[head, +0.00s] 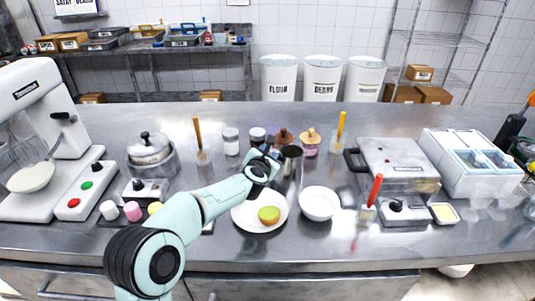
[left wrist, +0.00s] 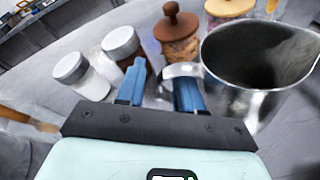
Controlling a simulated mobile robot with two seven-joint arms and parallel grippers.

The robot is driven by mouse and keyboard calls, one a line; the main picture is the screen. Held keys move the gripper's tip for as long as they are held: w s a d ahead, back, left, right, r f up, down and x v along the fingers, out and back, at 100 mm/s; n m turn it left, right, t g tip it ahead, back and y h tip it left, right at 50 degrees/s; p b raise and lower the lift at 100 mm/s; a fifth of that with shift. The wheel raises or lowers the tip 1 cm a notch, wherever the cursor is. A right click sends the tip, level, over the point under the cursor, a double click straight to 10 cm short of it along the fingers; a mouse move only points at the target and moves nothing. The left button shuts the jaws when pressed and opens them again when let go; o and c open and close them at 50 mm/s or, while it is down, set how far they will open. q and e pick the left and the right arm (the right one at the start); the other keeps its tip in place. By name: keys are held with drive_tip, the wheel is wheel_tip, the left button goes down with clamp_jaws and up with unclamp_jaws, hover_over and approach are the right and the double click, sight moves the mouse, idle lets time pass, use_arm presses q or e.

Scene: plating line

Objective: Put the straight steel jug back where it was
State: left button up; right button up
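The straight steel jug (head: 292,166) stands on the steel counter behind the white plate, its dark open mouth facing up. In the left wrist view the jug (left wrist: 258,62) is at the right, upright, with its strap handle (left wrist: 182,70) toward my fingers. My left gripper (head: 273,155) is at the handle side of the jug. In the wrist view its two blue fingers (left wrist: 160,88) stand apart, the right one overlapping the handle loop and the handle's outer side lying between them. I see no firm grip on it. My right gripper is not in view.
A plate with a green-topped round piece (head: 268,214) and a white bowl (head: 320,204) are in front. A grill press (head: 395,160) is to the right.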

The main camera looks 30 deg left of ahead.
use_arm(q)
drive_tip(key=shift+r, duration=0.1)
drive_tip(key=shift+s+r, duration=0.15)
drive_tip(key=shift+r, duration=0.05)
drive_tip(key=b+v, duration=0.1)
drive_tip(key=v, duration=1)
drive_tip(key=shift+s+d, duration=0.15)
drive_tip(key=shift+s, duration=0.15)
